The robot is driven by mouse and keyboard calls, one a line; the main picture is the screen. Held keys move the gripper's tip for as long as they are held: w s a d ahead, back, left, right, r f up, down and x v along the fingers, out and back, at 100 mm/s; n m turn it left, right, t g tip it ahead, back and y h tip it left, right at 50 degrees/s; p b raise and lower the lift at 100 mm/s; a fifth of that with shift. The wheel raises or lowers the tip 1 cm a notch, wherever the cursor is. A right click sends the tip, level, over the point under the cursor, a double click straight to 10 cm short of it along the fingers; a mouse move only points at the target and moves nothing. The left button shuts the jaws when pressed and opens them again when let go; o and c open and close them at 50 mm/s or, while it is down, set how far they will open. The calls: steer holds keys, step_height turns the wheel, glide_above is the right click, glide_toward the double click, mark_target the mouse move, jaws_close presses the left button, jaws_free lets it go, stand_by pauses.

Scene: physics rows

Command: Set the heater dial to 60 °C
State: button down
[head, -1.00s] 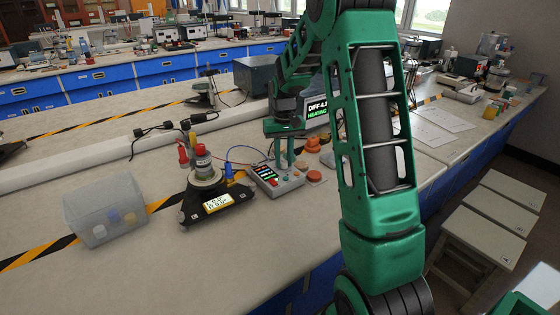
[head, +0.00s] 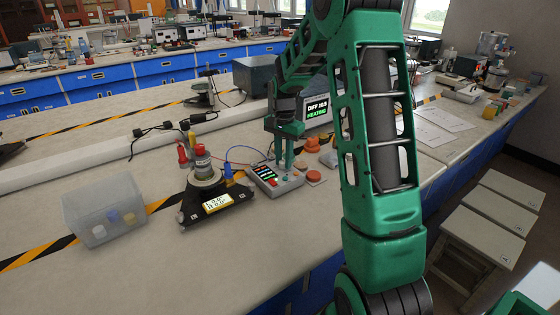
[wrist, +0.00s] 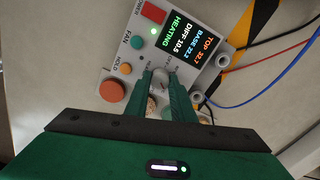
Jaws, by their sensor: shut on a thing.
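The heater control box (head: 275,180) is a small grey unit on the bench, with a dark screen. In the wrist view its screen (wrist: 187,42) reads HEATING, DIFF 10.5, BASE 22.2 and a TOP value that looks like 32.7. My gripper (wrist: 160,78) is over the box's lower edge, its two green fingers shut on a grey dial (wrist: 160,78). The fingers hide most of the dial and its scale, so I cannot read its setting. In the head view my gripper (head: 283,166) points down at the box.
A dark triangular base (head: 218,205) stands left of the box. A clear bin (head: 100,215) is further left. Red and blue cables run off the box.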

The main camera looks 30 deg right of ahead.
mark_target(283, 162)
steer(key=shift+w+a+r+m, duration=0.1)
steer(key=shift+a+m, duration=0.05)
steer(key=shift+m, duration=0.45)
steer(key=c, duration=1.6)
jaws_free()
steer(key=shift+o, duration=0.4)
step_height(283, 162, up, 11)
